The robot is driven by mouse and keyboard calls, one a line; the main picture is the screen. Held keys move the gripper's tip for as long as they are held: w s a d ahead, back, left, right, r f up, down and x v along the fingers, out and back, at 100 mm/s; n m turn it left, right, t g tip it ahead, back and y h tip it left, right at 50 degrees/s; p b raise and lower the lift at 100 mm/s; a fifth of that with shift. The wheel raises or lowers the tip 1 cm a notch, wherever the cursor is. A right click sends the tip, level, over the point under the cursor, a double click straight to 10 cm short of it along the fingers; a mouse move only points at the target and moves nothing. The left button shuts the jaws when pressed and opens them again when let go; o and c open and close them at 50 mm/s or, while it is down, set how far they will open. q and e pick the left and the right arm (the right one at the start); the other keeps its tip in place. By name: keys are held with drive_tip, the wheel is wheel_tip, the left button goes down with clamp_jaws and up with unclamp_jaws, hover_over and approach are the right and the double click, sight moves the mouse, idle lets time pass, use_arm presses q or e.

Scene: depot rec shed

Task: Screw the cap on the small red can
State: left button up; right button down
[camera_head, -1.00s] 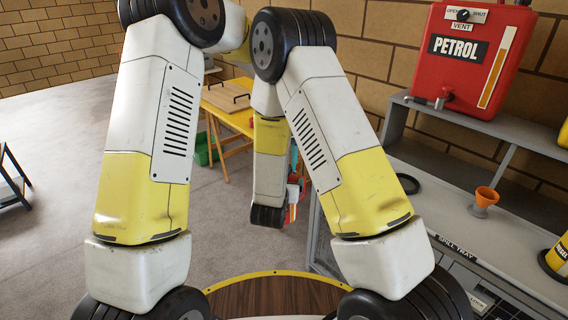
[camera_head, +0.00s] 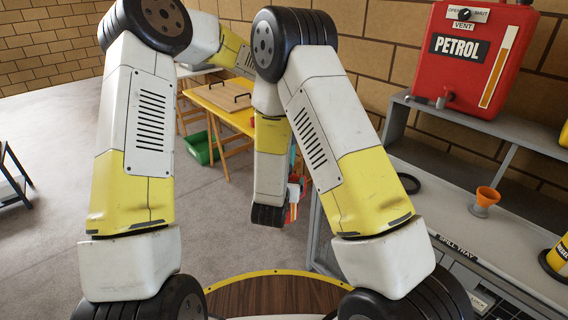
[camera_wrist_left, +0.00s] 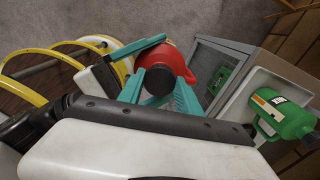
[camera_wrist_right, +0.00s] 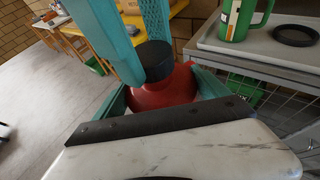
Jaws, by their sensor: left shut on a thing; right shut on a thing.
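The small red can (camera_wrist_right: 165,95) is held between the teal fingers of my right gripper (camera_wrist_right: 160,88) in the right wrist view. The black cap (camera_wrist_right: 153,56) sits at the top of the can, and I cannot tell how far it is threaded. My left gripper (camera_wrist_left: 158,92) is shut on the cap (camera_wrist_left: 157,80), with one teal finger on each side of it. The red can (camera_wrist_left: 172,58) shows behind the cap in the left wrist view. In the head view, my arm hides most of the can and both grippers.
A grey bench with a spill tray stands at right, with an orange funnel (camera_head: 486,196) and a black ring (camera_head: 408,183) on it. A red petrol tank (camera_head: 465,60) stands on the shelf above. A green container (camera_wrist_left: 283,115) is on the bench. Open floor lies at left.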

use_arm(q)
drive_tip(key=m, duration=0.5)
drive_tip(key=shift+w, duration=0.1)
drive_tip(key=m, duration=1.1)
drive_tip(key=shift+d+f, duration=0.1)
drive_tip(key=shift+s+d+f+m, duration=0.1)
drive_tip(key=shift+s+f+m, duration=0.05)
drive_tip(key=shift+m, duration=0.45)
drive_tip(key=shift+s+d+f+m, duration=0.1)
drive_tip(key=shift+s+m, duration=0.05)
drive_tip(key=shift+m, duration=0.95)
drive_tip(key=shift+w+a+r+m, duration=0.2)
drive_tip(key=shift+r+m, duration=0.1)
drive_tip(key=shift+m, duration=0.3)
drive_tip(key=shift+d, duration=0.1)
drive_tip(key=o, duration=1.3)
